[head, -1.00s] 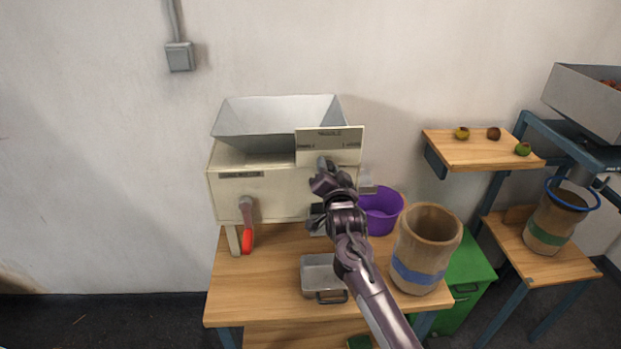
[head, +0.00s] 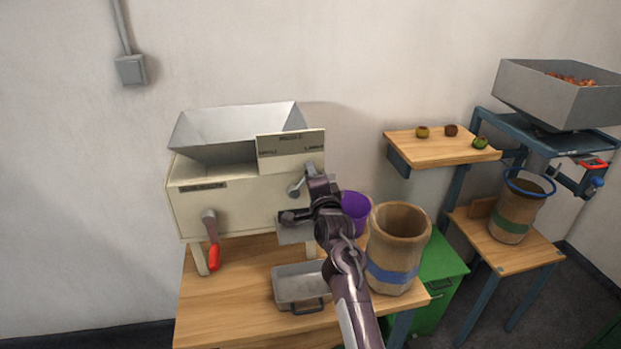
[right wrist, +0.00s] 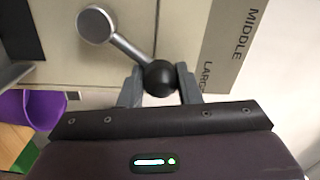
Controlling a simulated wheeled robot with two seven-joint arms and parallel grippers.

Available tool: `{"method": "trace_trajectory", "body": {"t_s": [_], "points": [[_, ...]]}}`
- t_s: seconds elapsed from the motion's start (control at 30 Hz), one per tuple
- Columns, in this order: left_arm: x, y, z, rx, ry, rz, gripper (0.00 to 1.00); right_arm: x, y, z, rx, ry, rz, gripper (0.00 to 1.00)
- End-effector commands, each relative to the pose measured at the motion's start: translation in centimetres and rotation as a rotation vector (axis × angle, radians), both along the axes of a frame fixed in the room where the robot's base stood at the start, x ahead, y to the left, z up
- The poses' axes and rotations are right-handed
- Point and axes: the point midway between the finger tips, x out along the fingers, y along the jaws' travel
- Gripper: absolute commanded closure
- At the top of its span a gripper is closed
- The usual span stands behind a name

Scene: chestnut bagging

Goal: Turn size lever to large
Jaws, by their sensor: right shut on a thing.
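The size lever (head: 295,190) is on the front of the cream machine (head: 235,205), below a label plate (head: 290,152). In the right wrist view it has a silver pivot, a short rod (right wrist: 126,48) and a round black knob (right wrist: 160,78). In the head view the lever slants up and right from its pivot, toward the LARGE end of the plate. My right gripper (head: 312,174) is at the lever. In the right wrist view its fingers (right wrist: 160,73) are on both sides of the knob, shut on it. My left gripper is out of view.
A red-handled crank (head: 212,245) hangs at the machine's left front. A metal tray (head: 300,287), a purple bucket (head: 356,211) and a blue-banded sack (head: 398,250) are near my right arm. A green bin (head: 440,265) stands right of the table.

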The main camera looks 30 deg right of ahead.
Motion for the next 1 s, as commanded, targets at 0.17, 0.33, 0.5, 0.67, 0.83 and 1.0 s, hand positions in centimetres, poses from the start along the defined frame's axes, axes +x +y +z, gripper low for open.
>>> {"method": "trace_trajectory", "body": {"t_s": [0.17, 0.33, 0.5, 0.67, 0.83, 1.0], "points": [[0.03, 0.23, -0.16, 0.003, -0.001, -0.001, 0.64, 0.07, 0.44, -0.62, 0.03, 0.002, 0.012, 1.0], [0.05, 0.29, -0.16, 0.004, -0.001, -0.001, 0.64, 0.07, 0.41, -0.63, 0.034, 0.0, 0.013, 1.0], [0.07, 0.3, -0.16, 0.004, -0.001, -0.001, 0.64, 0.06, 0.42, -0.64, 0.034, 0.001, 0.013, 1.0], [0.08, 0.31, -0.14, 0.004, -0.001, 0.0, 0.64, 0.05, 0.34, -0.61, 0.033, 0.001, 0.012, 0.55], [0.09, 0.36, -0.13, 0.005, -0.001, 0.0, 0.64, 0.01, 0.11, -0.37, 0.03, -0.004, 0.006, 0.49], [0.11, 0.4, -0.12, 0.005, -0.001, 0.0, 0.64, 0.0, 0.01, -0.25, 0.028, -0.006, 0.004, 0.49]]}}
